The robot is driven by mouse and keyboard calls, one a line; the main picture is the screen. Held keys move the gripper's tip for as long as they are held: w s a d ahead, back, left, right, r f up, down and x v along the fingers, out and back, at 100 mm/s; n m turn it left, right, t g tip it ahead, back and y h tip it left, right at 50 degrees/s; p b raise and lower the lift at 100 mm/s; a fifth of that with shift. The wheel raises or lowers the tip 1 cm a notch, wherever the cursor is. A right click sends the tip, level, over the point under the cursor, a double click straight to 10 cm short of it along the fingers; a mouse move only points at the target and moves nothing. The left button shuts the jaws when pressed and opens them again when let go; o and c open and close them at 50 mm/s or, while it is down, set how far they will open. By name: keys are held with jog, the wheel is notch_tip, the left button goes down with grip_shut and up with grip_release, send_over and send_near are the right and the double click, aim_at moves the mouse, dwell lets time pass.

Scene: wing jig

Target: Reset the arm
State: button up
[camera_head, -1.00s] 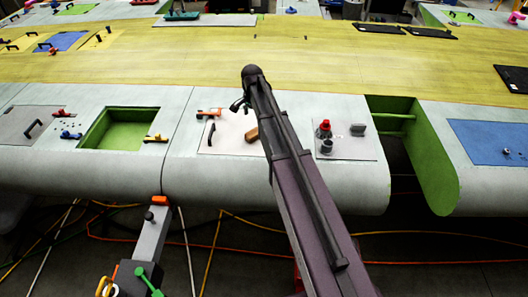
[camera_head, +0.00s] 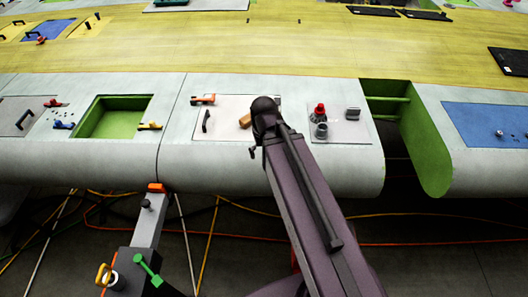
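My arm reaches up from the bottom of the head view and ends in a dark rounded joint in front of the wing's leading edge. My gripper (camera_head: 254,153) shows only as a small dark piece at the left of that joint; the rest is hidden behind the arm. I cannot tell whether it is open or shut, or whether it holds anything. A white panel (camera_head: 222,128) on the wing lies just behind and left of the arm's end. A black handle (camera_head: 206,121) and a tan block (camera_head: 245,121) are on this panel.
The wing (camera_head: 210,165) spans the view. A red-topped bottle (camera_head: 319,112) and a grey cup (camera_head: 321,130) stand right of my arm. An open green recess (camera_head: 115,118) is at left. A jig post (camera_head: 148,225) stands at lower left.

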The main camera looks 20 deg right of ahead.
jog(key=shift+f, duration=0.1)
notch_tip(320, 180, down, 17)
jog(key=b, duration=1.7)
